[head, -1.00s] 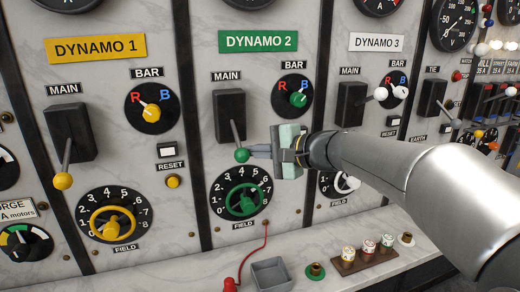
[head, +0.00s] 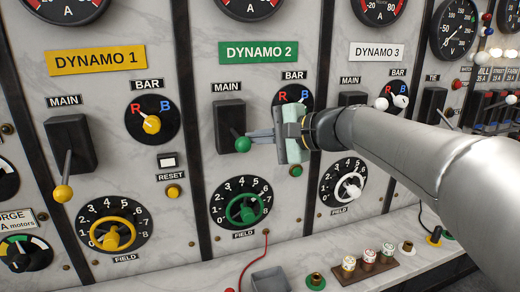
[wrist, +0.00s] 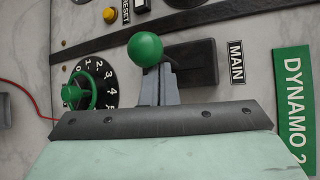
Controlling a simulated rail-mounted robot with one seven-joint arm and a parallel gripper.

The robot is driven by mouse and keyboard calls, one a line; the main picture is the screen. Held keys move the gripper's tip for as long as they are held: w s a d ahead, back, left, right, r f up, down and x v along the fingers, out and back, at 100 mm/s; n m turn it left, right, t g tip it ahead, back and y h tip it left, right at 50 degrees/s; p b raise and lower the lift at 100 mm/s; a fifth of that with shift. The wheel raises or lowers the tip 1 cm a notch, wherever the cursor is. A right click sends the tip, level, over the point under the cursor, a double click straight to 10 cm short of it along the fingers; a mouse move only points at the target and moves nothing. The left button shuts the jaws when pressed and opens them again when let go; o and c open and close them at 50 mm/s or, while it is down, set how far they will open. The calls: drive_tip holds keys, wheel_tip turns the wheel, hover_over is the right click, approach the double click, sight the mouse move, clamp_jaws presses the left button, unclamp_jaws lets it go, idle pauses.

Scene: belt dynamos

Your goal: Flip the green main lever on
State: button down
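The green main lever's ball knob (head: 242,144) stands out in front of its black housing (head: 228,118), under the DYNAMO 2 plate (head: 258,52). Its shaft is mostly hidden behind the knob. My gripper (head: 250,135) reaches in from the right, its narrow grey fingers close together just behind the knob. In the wrist view, the green knob (wrist: 145,49) sits in front of the fingertips (wrist: 160,72), which appear shut on the lever just behind it. The exact contact is hidden.
The yellow lever (head: 63,192) points down at the left. The green field wheel (head: 242,208) is below the lever. A grey tray (head: 270,280) and fuse block (head: 370,264) are on the ledge below.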

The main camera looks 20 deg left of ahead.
drive_tip(key=r, duration=0.2)
drive_tip(key=shift+w+a+r, duration=0.2)
drive_tip(key=shift+w+r, duration=0.1)
drive_tip(key=shift+r, duration=0.05)
drive_tip(key=shift+f, duration=0.1)
idle(1.1)
drive_tip(key=w+d+r+b, duration=0.2)
drive_tip(key=d+r, duration=0.1)
drive_tip(key=d, duration=0.5)
drive_tip(key=shift+w+d+r, duration=0.2)
drive_tip(key=shift+w+r, duration=0.1)
